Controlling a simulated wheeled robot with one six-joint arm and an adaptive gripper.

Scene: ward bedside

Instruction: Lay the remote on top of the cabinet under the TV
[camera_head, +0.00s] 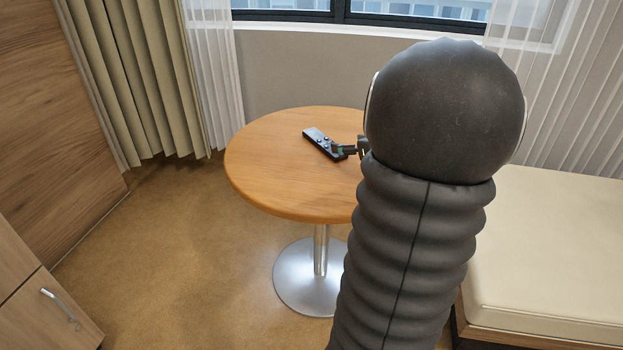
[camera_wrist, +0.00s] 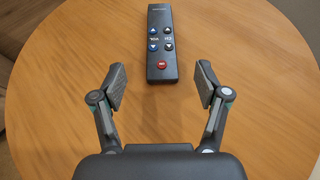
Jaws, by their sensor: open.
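The remote (camera_head: 318,141) is a slim black handset lying on a round wooden table (camera_head: 270,165). In the head view my gripper (camera_head: 350,149) is partly hidden behind my arm. No TV is in view, and I cannot identify the cabinet under it.
A wooden unit with a metal handle (camera_head: 60,308) stands at the lower left. A cream cushioned seat (camera_head: 560,240) is at the right. Curtains (camera_head: 130,80) and a window (camera_head: 400,10) are behind the table. The floor left of the table is clear.

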